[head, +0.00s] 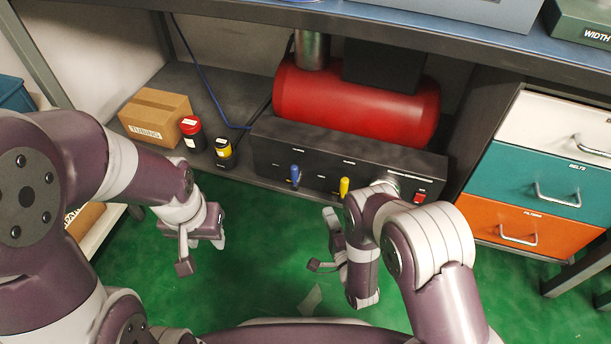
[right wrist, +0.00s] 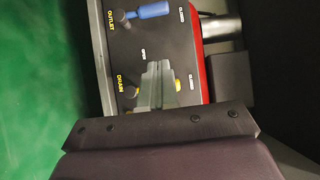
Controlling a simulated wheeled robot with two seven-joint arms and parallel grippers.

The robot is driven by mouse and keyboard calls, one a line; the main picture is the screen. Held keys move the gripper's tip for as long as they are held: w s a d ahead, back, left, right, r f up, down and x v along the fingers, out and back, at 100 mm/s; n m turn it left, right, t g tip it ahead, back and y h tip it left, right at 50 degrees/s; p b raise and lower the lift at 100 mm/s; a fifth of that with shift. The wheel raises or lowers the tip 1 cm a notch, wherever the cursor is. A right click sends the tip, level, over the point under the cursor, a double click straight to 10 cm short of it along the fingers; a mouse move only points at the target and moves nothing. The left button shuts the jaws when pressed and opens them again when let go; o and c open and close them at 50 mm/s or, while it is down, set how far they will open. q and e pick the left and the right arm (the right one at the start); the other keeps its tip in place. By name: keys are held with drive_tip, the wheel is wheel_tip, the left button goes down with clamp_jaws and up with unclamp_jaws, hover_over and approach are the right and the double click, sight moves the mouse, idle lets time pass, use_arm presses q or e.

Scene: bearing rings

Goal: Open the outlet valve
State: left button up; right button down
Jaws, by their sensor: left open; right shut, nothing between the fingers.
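The outlet valve has a blue handle (head: 295,176) on the front of the black panel (head: 330,160). In the right wrist view the blue handle (right wrist: 150,11) lies beside the OUTLET label and points towards a CLOSED label. The drain valve has a yellow handle (head: 344,187); in the right wrist view the fingers partly cover it. My right gripper (head: 333,226) is shut and empty, in front of the panel and below the yellow handle in the head view. It also shows in the right wrist view (right wrist: 158,68). My left gripper (head: 219,232) is open and empty, left of the panel.
A red tank (head: 355,105) lies behind the panel under the bench. A red switch (head: 419,197) is at the panel's right. Drawers (head: 525,180) stand right.

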drive_tip(key=b, duration=0.6)
approach(295, 178)
drive_tip(key=w+d, duration=0.3)
drive_tip(key=w, duration=0.2)
drive_tip(key=w+a+b, duration=0.1)
drive_tip(key=w+a+r, duration=0.1)
drive_tip(key=a, duration=0.1)
drive_tip(key=shift+a+r+b, duration=0.2)
drive_tip(key=shift+b, duration=0.2)
